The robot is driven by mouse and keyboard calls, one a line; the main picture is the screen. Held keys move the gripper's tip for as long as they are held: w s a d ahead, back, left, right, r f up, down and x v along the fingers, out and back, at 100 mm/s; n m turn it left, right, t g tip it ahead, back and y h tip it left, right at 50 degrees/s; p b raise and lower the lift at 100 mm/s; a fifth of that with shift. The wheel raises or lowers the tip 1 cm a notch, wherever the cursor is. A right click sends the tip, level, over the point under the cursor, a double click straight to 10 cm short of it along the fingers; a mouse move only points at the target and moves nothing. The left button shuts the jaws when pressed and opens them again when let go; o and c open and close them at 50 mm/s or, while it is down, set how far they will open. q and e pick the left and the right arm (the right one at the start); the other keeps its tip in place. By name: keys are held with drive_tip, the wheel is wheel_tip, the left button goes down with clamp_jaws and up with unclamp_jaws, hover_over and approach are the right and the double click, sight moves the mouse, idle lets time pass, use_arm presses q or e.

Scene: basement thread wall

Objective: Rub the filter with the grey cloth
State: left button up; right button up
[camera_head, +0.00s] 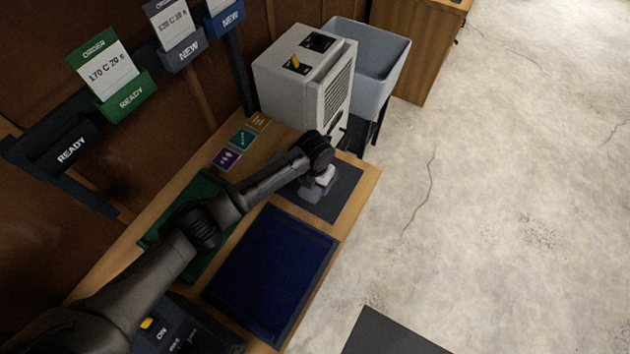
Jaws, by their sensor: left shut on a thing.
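My left arm reaches in from the lower left, and its wrist ends in front of the pale grey machine. My left gripper (320,186) is below the wrist, low over a dark grey mat (345,196). It is shut on a small grey bundle that looks like the grey cloth (311,193); the wrist partly hides it. The machine (300,95) has a slatted grille (340,97) on its right-hand face, which may be the filter. I cannot tell a separate filter apart. The cloth looks apart from the grille. My right gripper is not in view.
A blue tray (270,272) and a green tray (212,190) lie on the wooden bench. Small colored cards (243,137) lie by the wall. A pale blue bin (375,65) stands behind the machine. Order holders (122,98) hang on the wall.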

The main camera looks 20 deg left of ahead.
use_arm(q)
drive_tip(key=shift+f, duration=0.25)
idle(0.7)
drive_tip(key=shift+f+b, duration=0.55)
drive_tip(key=shift+f, duration=0.25)
drive_tip(key=shift+w, duration=0.1)
drive_tip(key=shift+w+d+f+b, duration=0.1)
drive_tip(key=shift+w+b, duration=0.5)
drive_tip(key=shift+w, duration=0.05)
drive_tip(key=shift+w+d+r+b, duration=0.1)
drive_tip(key=shift+w+b, duration=0.25)
drive_tip(key=shift+w, duration=0.15)
drive_tip(key=shift+w+d+r+b, duration=0.1)
drive_tip(key=shift+w+b, duration=0.25)
drive_tip(key=shift+w, duration=0.15)
